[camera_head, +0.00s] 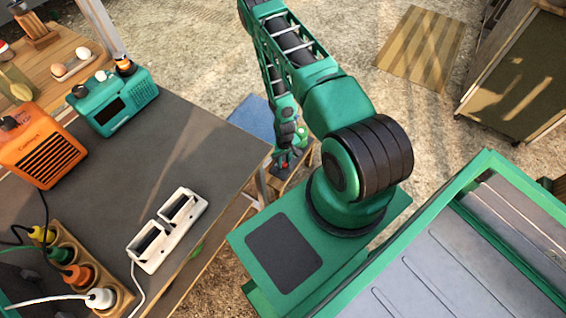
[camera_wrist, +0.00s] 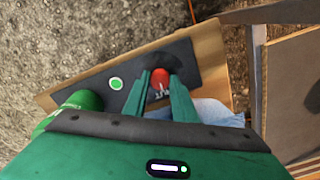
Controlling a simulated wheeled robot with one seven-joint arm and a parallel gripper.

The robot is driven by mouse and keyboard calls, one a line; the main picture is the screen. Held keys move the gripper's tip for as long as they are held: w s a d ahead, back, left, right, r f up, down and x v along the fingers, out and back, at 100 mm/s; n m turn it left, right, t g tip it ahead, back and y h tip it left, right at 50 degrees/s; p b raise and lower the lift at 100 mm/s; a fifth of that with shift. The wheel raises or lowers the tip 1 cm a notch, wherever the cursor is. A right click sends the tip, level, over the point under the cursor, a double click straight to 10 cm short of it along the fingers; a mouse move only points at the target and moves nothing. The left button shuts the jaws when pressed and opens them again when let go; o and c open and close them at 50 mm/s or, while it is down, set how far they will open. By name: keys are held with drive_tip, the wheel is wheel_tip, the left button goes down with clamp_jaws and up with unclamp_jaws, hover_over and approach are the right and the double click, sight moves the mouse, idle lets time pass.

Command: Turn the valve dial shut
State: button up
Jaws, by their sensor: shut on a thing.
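The valve dial (camera_wrist: 160,77) is a small red knob on a dark panel, with light markings on its face. In the wrist view it sits between the fingertips of my gripper (camera_wrist: 160,88), which is shut on it from both sides. In the head view the dial and my gripper (camera_head: 287,158) are small, low beside the table edge, and partly hidden by my arm. The exact angle of the dial is hard to read.
The dark panel (camera_wrist: 117,104) on a wooden board carries a green round light (camera_wrist: 116,84). A green cylinder (camera_wrist: 82,101) stands close on the left. The grey table (camera_head: 150,165) holds a teal radio (camera_head: 113,101), an orange box (camera_head: 40,145) and a white double-slot holder (camera_head: 166,230).

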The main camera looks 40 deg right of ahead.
sight(284, 164)
drive_tip(key=shift+n, duration=0.4)
drive_tip(key=o, duration=1)
drive_tip(key=shift+o, duration=0.2)
wheel_tip(284, 164, up, 11)
drive_tip(key=shift+f, duration=0.1)
idle(0.4)
